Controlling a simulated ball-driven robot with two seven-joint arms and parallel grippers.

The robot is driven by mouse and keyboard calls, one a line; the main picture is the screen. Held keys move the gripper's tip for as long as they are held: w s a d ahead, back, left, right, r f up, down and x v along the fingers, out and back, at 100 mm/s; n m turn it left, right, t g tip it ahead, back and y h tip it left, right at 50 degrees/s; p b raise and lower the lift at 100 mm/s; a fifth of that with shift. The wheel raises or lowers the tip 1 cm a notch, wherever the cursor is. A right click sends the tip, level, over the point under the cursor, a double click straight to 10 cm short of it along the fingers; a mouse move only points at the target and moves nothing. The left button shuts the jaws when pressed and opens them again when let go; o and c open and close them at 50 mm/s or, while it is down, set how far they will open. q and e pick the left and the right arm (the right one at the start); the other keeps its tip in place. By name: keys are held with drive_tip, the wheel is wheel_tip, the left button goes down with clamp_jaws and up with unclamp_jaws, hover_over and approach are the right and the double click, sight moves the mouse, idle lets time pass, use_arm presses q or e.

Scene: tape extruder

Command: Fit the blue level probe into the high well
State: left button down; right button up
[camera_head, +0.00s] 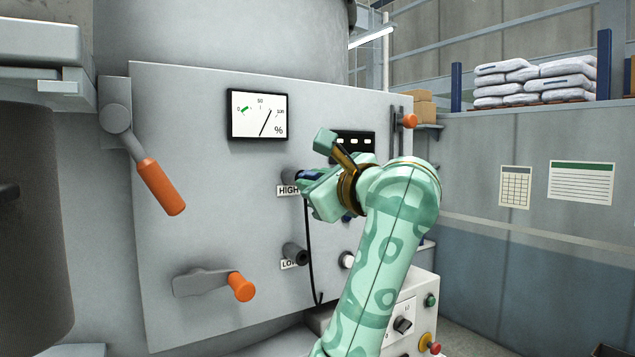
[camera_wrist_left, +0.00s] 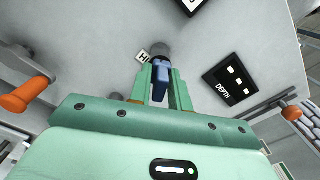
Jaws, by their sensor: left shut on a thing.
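My left gripper (camera_head: 307,182) is shut on the blue level probe (camera_head: 311,175) in front of the grey panel. In the left wrist view the blue probe (camera_wrist_left: 161,80) stands between my left gripper's fingers (camera_wrist_left: 160,85). Its far end meets or overlaps the dark round mouth of the high well (camera_wrist_left: 160,50); I cannot tell how deep it sits. In the head view the high well (camera_head: 290,175) is partly hidden by the gripper, above the HIGH label (camera_head: 288,190). A black cable hangs below the gripper. My right gripper is not in view.
The low well (camera_head: 295,253) sits below, by its label. Orange-handled levers (camera_head: 162,188) (camera_head: 241,287) stick out at left and lower left. A percent gauge (camera_head: 258,115) is above. A DEPTH display (camera_wrist_left: 230,80) is right of the well. The panel (camera_head: 210,220) between is bare.

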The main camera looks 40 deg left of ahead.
use_arm(q)
drive_tip(key=shift+w+a, duration=0.1)
drive_tip(key=shift+a, duration=0.1)
drive_tip(key=c, duration=1.2)
unclamp_jaws()
drive_tip(key=b+v, duration=0.5)
drive_tip(key=v, duration=1.1)
drive_tip(key=shift+d, duration=0.15)
drive_tip(key=shift+f, duration=0.1)
